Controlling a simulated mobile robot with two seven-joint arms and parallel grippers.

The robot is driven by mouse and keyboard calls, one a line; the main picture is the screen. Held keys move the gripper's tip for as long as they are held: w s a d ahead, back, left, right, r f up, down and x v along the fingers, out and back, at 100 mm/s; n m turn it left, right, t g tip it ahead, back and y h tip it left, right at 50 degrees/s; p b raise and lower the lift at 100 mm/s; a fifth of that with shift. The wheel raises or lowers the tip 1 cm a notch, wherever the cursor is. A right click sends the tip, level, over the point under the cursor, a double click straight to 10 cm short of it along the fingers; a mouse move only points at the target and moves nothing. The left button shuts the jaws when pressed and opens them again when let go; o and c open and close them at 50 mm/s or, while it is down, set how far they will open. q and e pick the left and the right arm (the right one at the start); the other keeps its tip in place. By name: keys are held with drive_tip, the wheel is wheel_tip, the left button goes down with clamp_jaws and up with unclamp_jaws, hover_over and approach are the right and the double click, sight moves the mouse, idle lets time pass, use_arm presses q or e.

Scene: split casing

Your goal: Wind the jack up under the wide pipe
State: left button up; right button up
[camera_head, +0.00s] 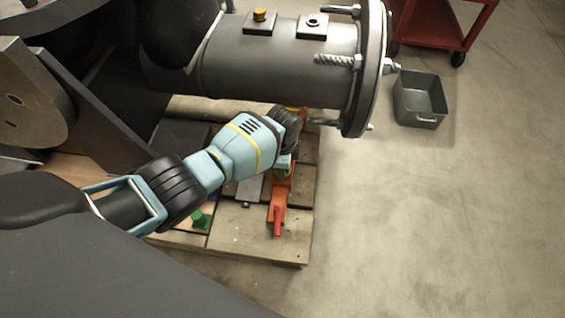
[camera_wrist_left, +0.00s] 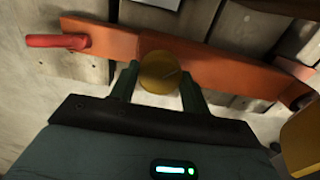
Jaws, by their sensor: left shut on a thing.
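The wide grey pipe (camera_head: 285,65) lies across the top of the head view and ends in a large flange at its right. The orange jack (camera_head: 278,200) is below it on the wooden pallet, partly hidden by my left arm. My left gripper (camera_head: 285,172) points down at the jack. In the left wrist view, its two dark fingers (camera_wrist_left: 158,88) are shut on a round brass-coloured knob (camera_wrist_left: 160,70) over the middle of an orange bar (camera_wrist_left: 225,75). A red grip (camera_wrist_left: 57,41) sticks out at the bar's left end. The jack's contact with the pipe is hidden. My right gripper is not in view.
The pallet (camera_head: 255,245) has slats with gaps. A green knob (camera_head: 200,219) stands on it, left of the jack. A grey bin (camera_head: 401,105) and a red cart (camera_head: 440,25) stand on the floor at the right. The floor between pallet and bin is clear.

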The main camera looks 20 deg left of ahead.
use_arm(q)
drive_tip(key=n, duration=0.4)
drive_tip(key=shift+n+p, duration=0.3)
drive_tip(key=shift+n, duration=0.9)
drive_tip(key=n, duration=0.2)
drive_tip(key=shift+n, duration=0.4)
drive_tip(key=n, duration=0.4)
drive_tip(key=shift+n+p, duration=0.3)
drive_tip(key=shift+p, duration=0.05)
drive_tip(key=n, duration=0.3)
drive_tip(key=shift+n, duration=0.3)
drive_tip(key=n, duration=0.6)
drive_tip(key=shift+n, duration=1.5)
